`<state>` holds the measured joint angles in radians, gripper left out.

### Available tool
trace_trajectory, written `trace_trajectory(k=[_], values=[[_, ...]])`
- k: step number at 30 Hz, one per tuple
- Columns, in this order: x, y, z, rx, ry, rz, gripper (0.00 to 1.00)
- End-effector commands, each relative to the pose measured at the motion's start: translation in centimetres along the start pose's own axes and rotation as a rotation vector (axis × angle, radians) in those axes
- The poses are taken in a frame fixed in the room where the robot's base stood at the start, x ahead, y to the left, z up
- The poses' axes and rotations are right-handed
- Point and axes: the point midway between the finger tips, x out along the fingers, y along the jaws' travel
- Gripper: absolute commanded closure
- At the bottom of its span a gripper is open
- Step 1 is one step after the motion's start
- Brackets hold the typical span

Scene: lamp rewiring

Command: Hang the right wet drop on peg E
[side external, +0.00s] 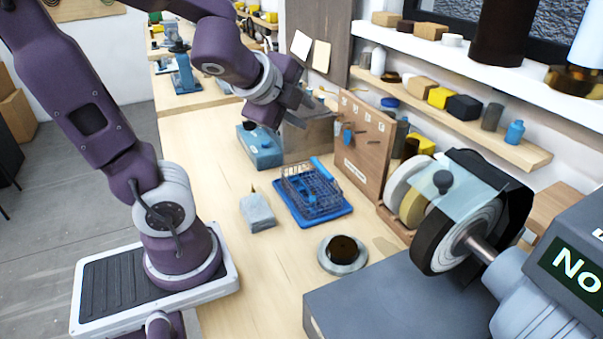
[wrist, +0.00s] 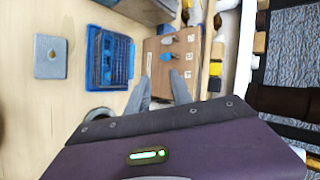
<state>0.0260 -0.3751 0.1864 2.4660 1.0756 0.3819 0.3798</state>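My gripper (side external: 300,109) is raised above the bench, left of the wooden pegboard (side external: 376,170). The board has several pegs with labels too small to read surely, so I cannot tell which is peg E. A wire rack (side external: 318,203) stands in a blue tray (side external: 318,220) below the gripper. Blue pieces are in or at the rack, but I cannot make out separate drops.
A grey block (side external: 258,213) stands left of the tray. A round dish with dark contents (side external: 343,254) is in front. A blue box (side external: 261,150) stands behind the tray. A wheel machine (side external: 470,215) is right of the pegboard. Bare bench lies at the front left.

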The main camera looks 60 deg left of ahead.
Motion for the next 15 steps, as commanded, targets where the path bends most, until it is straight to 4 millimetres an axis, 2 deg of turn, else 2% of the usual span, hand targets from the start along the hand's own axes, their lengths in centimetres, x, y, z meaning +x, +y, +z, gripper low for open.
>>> trace_trajectory(k=[1, 2, 4, 6, 9, 12, 15], values=[[2.0, -0.6, -0.3, 0.25, 0.03, -0.022, 0.73], [3.1, -0.8, -0.6, 0.419, 0.061, -0.034, 0.73], [5.4, 0.0, -1.6, 0.808, 0.155, -0.035, 0.73], [7.0, 2.2, -2.1, 1.166, 0.276, -0.004, 0.73], [8.2, 6.0, -1.7, 1.561, 0.463, 0.065, 0.73], [8.3, 8.7, -0.6, 1.798, 0.608, 0.125, 0.73], [8.3, 9.9, 0.1, 1.895, 0.679, 0.155, 0.73]])
